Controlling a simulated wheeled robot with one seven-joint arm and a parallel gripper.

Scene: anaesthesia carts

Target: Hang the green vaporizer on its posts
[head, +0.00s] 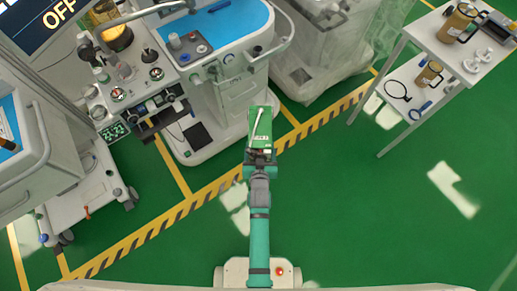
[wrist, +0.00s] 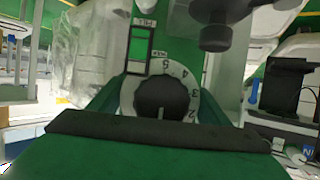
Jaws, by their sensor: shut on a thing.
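The green vaporizer (head: 262,124) is in my gripper (head: 260,156), held out in front of the middle anaesthesia cart (head: 236,80) in the head view. My gripper is shut on it. A dark bar crosses in front of the dial. The head view shows the vaporizer over green floor, seemingly apart from the cart. I cannot make out the posts clearly in either view.
A plastic-covered cart (head: 320,62) stands right of the middle cart. Another cart (head: 30,150) is at the left. A white shelf table (head: 437,38) with brown jars stands at the right. A yellow-black floor stripe (head: 180,211) runs before the carts. Green floor is free at lower right.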

